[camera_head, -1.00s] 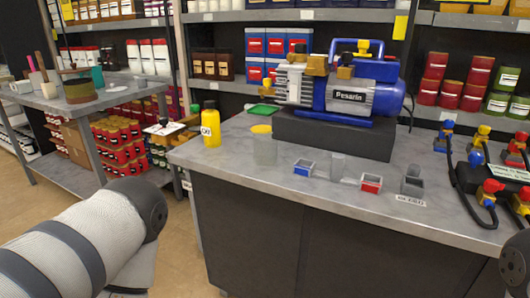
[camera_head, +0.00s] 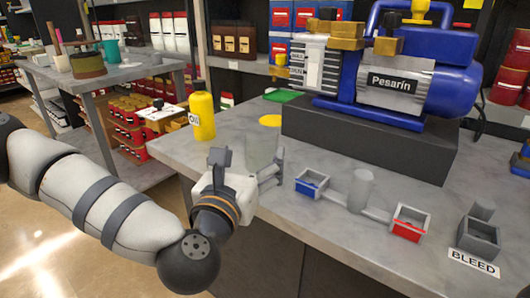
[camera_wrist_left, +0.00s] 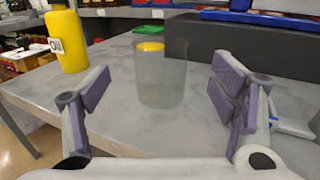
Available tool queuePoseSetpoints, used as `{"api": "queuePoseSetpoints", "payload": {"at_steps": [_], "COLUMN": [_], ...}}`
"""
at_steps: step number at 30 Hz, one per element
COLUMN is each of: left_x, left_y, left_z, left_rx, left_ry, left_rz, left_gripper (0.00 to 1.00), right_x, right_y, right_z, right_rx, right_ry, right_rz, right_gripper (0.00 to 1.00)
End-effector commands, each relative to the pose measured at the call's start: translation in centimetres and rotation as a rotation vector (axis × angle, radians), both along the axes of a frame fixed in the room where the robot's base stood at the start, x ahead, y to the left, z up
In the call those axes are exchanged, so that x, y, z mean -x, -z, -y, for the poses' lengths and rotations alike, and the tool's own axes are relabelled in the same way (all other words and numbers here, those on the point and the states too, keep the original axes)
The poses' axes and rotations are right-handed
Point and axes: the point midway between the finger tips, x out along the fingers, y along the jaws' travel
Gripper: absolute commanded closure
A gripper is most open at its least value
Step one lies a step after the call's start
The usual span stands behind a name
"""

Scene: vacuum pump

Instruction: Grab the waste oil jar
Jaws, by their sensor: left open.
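The waste oil jar (camera_head: 262,148) is a translucent grey, open cylinder standing upright on the grey workbench (camera_head: 345,262), in front of the pump's block. My left gripper (camera_head: 246,168) is at the bench's near left edge, close in front of the jar, with its fingers open. In the left wrist view the jar (camera_wrist_left: 161,78) stands upright between and beyond the two spread fingers (camera_wrist_left: 163,92). No finger visibly touches it. My right gripper is in neither current view.
A yellow oil bottle (camera_head: 202,112) stands left of the jar. A blue vacuum pump (camera_head: 420,85) sits on a dark block (camera_head: 350,145) behind. Small blue (camera_head: 311,185) and red (camera_head: 408,226) trays and a bleed holder (camera_head: 478,238) stand to the right. A yellow disc (camera_head: 271,120) lies behind the jar.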

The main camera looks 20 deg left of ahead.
Motion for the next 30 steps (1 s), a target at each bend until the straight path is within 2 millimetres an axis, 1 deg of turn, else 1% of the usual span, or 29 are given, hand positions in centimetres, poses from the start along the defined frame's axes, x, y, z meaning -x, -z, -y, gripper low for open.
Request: {"api": "queuePoseSetpoints", "payload": {"at_steps": [1, 3, 7, 13, 16, 21, 22, 23, 24, 26, 27, 29, 30], "left_x": [-1.0, -2.1, -3.7, -7.4, -8.2, -8.2, -8.2, -8.2, -8.2, -8.2, -8.2, -8.2, -8.2], "left_y": [-0.2, -0.1, 0.1, 0.4, 0.5, 0.5, 0.5, 0.5, 0.5, 0.5, 0.5, 0.5, 0.5], "left_z": [-0.1, -0.1, -0.2, -0.3, -0.4, -0.3, -0.3, -0.3, -0.3, -0.3, -0.3, -0.3, -0.3], "left_rx": [-0.002, -0.004, -0.004, -0.006, -0.005, -0.005, -0.005, -0.005, -0.005, -0.006, -0.006, -0.006, -0.006], "left_ry": [-0.002, 0.0, 0.001, 0.003, 0.003, 0.004, 0.004, 0.004, 0.004, 0.004, 0.004, 0.004, 0.004], "left_rz": [0.003, 0.001, -0.001, -0.002, -0.004, -0.005, -0.005, -0.005, -0.005, -0.005, -0.005, -0.005, -0.005], "left_gripper": [0.21, 0.21, 0.21, 0.21, 0.21, 0.21, 0.23, 0.3, 0.39, 0.53, 0.62, 0.76, 0.78], "right_x": [-0.1, -0.1, -0.2, -0.3, -0.3, -0.3, -0.3, -0.3, -0.3, -0.3, -0.3, -0.3, -0.3], "right_y": [-0.1, -0.2, -0.2, -0.4, -0.4, -0.4, -0.4, -0.4, -0.4, -0.4, -0.4, -0.4, -0.4], "right_z": [0.0, 0.0, 0.0, 0.0, 0.0, 0.0, 0.0, 0.0, 0.0, 0.0, 0.0, 0.0, 0.0], "right_rx": [0.0, 0.0, 0.0, 0.0, 0.0, 0.001, 0.001, 0.001, 0.001, 0.001, 0.001, 0.001, -0.001], "right_ry": [0.0, 0.0, 0.0, 0.001, 0.001, 0.001, 0.001, 0.001, 0.001, 0.001, 0.001, 0.001, 0.0], "right_rz": [0.002, 0.003, 0.006, 0.011, 0.011, 0.011, 0.011, 0.011, 0.011, 0.011, 0.011, 0.011, 0.011], "right_gripper": [1.0, 1.0, 1.0, 1.0, 1.0, 1.0, 1.0, 1.0, 1.0, 1.0, 1.0, 1.0, 1.0]}}
